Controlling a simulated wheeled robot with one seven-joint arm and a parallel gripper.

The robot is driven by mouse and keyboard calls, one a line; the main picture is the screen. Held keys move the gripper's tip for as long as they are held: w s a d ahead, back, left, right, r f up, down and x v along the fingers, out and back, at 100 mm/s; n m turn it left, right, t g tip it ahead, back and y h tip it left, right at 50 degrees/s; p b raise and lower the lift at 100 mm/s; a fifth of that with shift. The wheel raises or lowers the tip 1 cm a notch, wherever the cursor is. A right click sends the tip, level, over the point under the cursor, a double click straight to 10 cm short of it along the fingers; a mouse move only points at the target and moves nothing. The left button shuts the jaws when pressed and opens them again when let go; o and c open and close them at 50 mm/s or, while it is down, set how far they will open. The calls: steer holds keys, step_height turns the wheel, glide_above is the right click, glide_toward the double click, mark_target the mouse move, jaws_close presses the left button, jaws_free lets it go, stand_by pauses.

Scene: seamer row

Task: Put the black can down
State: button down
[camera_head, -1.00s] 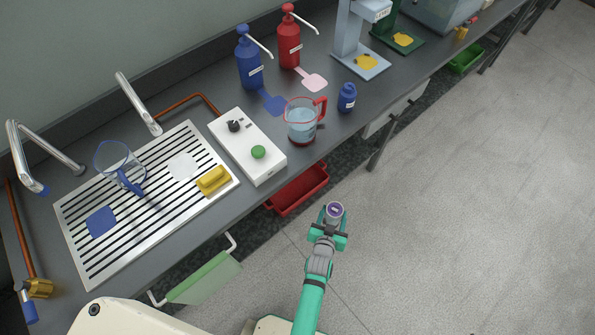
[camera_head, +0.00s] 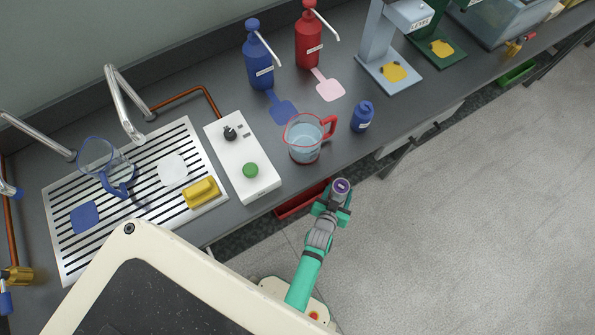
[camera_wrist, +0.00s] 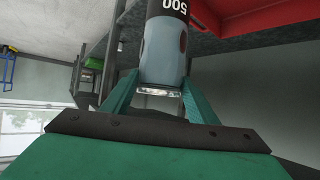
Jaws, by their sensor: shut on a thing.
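My gripper (camera_head: 332,204) is shut on a can (camera_head: 341,187) and holds it upright in front of the counter's edge, out over the floor. From above, the can shows a purple top with a pale rim. In the wrist view the can (camera_wrist: 163,52) stands between the green fingers (camera_wrist: 158,92), with a grey body and a black band marked 500, upside down in the picture. Its far end is cut off by the frame. I cannot tell its height against the counter.
On the counter (camera_head: 330,165) stand a red-handled jug (camera_head: 304,141), a small blue bottle (camera_head: 362,117), a white control box (camera_head: 240,160) and blue and red pump bottles (camera_head: 258,58). A red bin (camera_head: 300,201) sits below the edge. Bare counter lies between jug and blue bottle.

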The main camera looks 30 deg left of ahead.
steer(key=s+a+n+g+y, duration=0.1)
steer(key=s+a+n+y, duration=0.1)
steer(key=s+a, duration=0.55)
steer(key=s+a+n+y, duration=0.2)
steer(key=s+a, duration=0.3)
steer(key=a, duration=0.6)
steer(key=w+f, duration=1.2)
steer(key=w, duration=0.1)
steer(key=shift+a+f, duration=0.35)
steer(key=shift+f, duration=0.05)
steer(key=shift+w+f, duration=0.1)
steer(key=shift+f, duration=0.05)
steer(key=c, duration=0.7)
jaws_free()
steer(key=v, duration=1.2)
steer(key=shift+d, duration=0.25)
